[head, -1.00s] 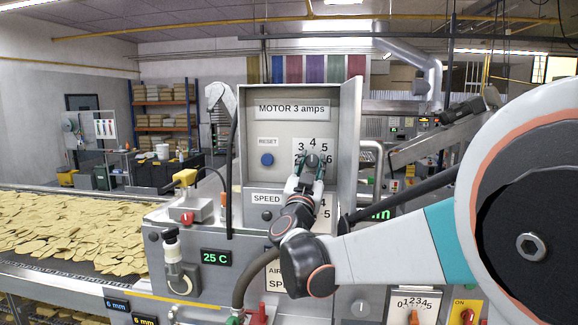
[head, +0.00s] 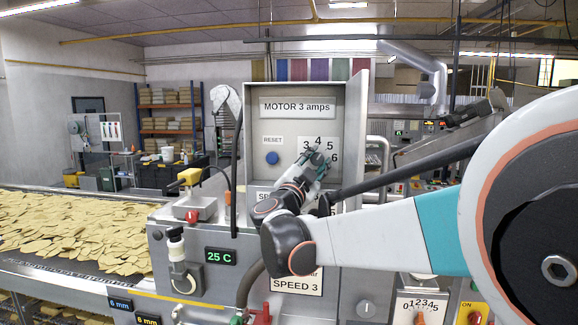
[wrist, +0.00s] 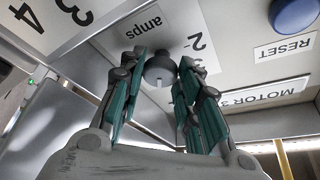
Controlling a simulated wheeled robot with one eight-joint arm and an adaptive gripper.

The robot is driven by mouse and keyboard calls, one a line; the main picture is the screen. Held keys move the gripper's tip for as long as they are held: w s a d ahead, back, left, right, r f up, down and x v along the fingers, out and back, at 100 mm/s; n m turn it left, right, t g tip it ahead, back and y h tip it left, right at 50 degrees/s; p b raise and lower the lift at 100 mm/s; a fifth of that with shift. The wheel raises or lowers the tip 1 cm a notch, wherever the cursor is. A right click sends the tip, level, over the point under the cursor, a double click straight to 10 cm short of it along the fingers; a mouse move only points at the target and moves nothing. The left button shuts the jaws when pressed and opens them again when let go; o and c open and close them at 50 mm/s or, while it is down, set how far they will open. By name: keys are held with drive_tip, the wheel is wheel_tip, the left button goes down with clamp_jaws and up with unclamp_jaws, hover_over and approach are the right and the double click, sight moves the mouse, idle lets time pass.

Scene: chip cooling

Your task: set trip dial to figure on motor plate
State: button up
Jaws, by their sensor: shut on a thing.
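The motor plate (head: 297,107) on the grey cabinet reads "MOTOR 3 amps". Below it, at right, is the trip dial's white scale (head: 307,147), with 3, 4, 5 and 6 readable. My gripper (head: 316,161) is at this scale, its fingers covering the knob and part of the figures in the head view. In the wrist view, upside down, the green-padded fingers are shut on the round grey trip dial (wrist: 160,68), one on each side. A short pale mark on the knob points down the picture, roughly toward the plate side. Most figures are hidden there; a 2 shows beside the right finger.
A blue reset button (head: 272,158) sits left of the scale. Side walls of the cabinet recess (head: 355,125) flank the panel. A speed dial area lies just below, partly behind my arm. A conveyor of chips (head: 70,235) runs at left.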

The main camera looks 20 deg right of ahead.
drive_tip(key=shift+m+g, duration=0.7)
drive_tip(key=shift+m, duration=1.1)
drive_tip(key=o, duration=1.1)
drive_tip(key=shift+c, duration=0.2)
drive_tip(key=v, duration=1.2)
drive_tip(key=shift+r, duration=0.1)
